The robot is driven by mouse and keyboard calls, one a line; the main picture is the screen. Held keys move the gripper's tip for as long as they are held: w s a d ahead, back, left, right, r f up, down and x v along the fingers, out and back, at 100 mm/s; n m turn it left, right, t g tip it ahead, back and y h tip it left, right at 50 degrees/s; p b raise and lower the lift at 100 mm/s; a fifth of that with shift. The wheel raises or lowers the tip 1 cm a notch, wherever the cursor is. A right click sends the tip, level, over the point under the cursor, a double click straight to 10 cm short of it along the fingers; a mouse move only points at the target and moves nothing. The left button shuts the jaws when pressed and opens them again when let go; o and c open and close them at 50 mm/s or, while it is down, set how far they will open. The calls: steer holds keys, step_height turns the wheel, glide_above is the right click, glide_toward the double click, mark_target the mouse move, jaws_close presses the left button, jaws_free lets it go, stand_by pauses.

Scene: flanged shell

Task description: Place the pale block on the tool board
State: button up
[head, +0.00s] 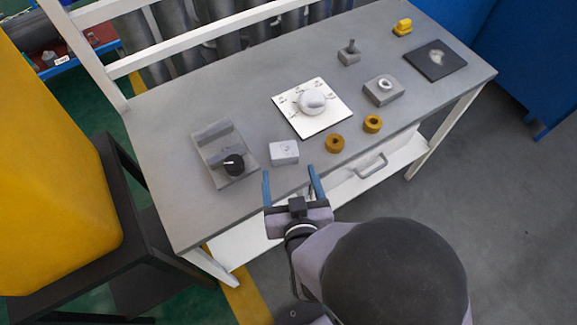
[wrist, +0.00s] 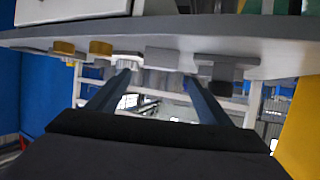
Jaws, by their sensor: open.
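The pale block (head: 285,152) is a small whitish block lying near the front edge of the grey table. It shows in the upside-down wrist view (wrist: 161,57), ahead of the fingers. My gripper (head: 289,172) is open and empty on the near side of the block, its two blue fingers apart. The fingers also show in the wrist view (wrist: 157,80), with the block apart from them. A dark square board (head: 423,66) with a pale patch lies at the table's right end; it looks like the tool board, though I cannot be certain.
A white plate (head: 340,117) with a round knob lies behind the block. A grey panel (head: 208,142) with a black knob is left. Two orange rings (head: 334,143) (head: 373,123) are right. A grey block (head: 393,94), a post (head: 348,56) and a yellow piece (head: 402,27) stand farther back.

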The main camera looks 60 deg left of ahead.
steer(key=shift+s+d+r+p, duration=0.2)
steer(key=shift+d+r+p, duration=0.1)
steer(key=shift+d+p, duration=0.25)
steer(key=w+d+f+m+h, duration=0.1)
steer(key=w+d+m+h, duration=0.2)
steer(key=w, duration=0.4)
steer(key=w+d+f+m+h, duration=0.1)
steer(key=w+d+h, duration=0.1)
steer(key=w+d, duration=0.35)
steer(key=w+d+m+h, duration=0.3)
steer(key=w+d, duration=0.6)
steer(key=d, duration=0.1)
steer(key=s+d+r+m+g+h, duration=0.2)
steer(key=d+m, duration=0.1)
steer(key=d, duration=0.9)
steer(key=s+d+r+m+g+h, duration=0.2)
steer(key=s+d+m+g, duration=0.1)
steer(key=d, duration=1)
steer(key=shift+s+d, duration=0.2)
steer(key=shift+s, duration=0.15)
